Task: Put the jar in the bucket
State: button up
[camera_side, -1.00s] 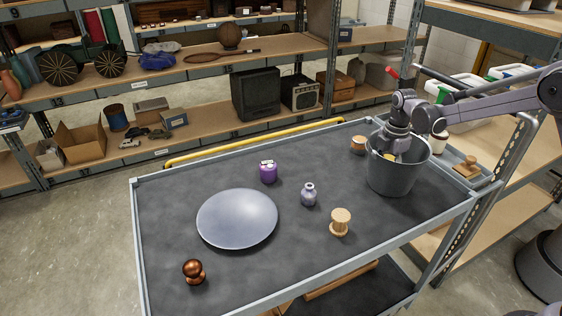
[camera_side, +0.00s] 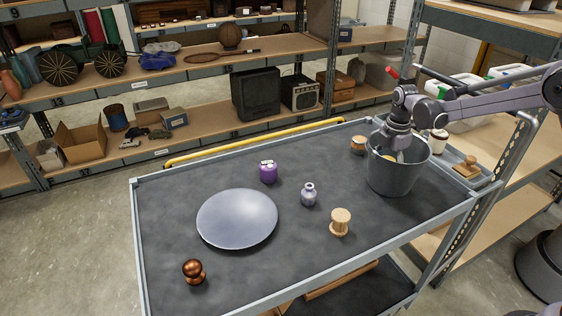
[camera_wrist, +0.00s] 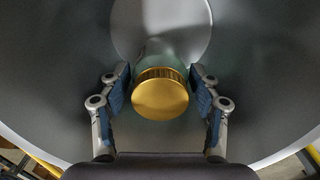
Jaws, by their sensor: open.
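The jar, with a round gold lid (camera_wrist: 160,97) and a pale greenish glass body, is inside the grey bucket (camera_side: 392,180). In the wrist view the bucket's inner wall (camera_wrist: 60,60) surrounds it. My gripper (camera_wrist: 160,98) is open, with one blue-padded finger on each side of the lid and a gap to both. In the side view my gripper (camera_side: 393,150) reaches down into the bucket's mouth, and the near wall hides the fingertips. A bit of yellow shows beside it there. The jar's lower part is hidden.
The bucket stands at the cart's right end. Wooden spools (camera_side: 340,222) (camera_side: 358,145), a small grey vase (camera_side: 308,195), a purple canister (camera_side: 268,172), a large plate (camera_side: 237,218) and a copper knob (camera_side: 194,272) stand apart. A tray (camera_side: 484,177) holds a wooden stamp.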

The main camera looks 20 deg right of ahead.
notch_tip(320, 180, up, 10)
jog(key=shift+s+a+r, duration=0.1)
jog(key=shift+s+r, duration=0.1)
jog(key=shift+r, duration=0.3)
jog(key=s+a+r+m+t, duration=0.3)
jog(key=s+a+r+m, duration=0.2)
jog(key=s+m, duration=0.35)
jog(key=s+a+f+m+t, duration=0.2)
jog(key=s+m, duration=0.2)
jog(key=s, duration=0.2)
jog(key=s+a+f+m+t, duration=0.2)
jog(key=s+m, duration=0.3)
jog(key=s, duration=0.2)
jog(key=shift+a, duration=0.4)
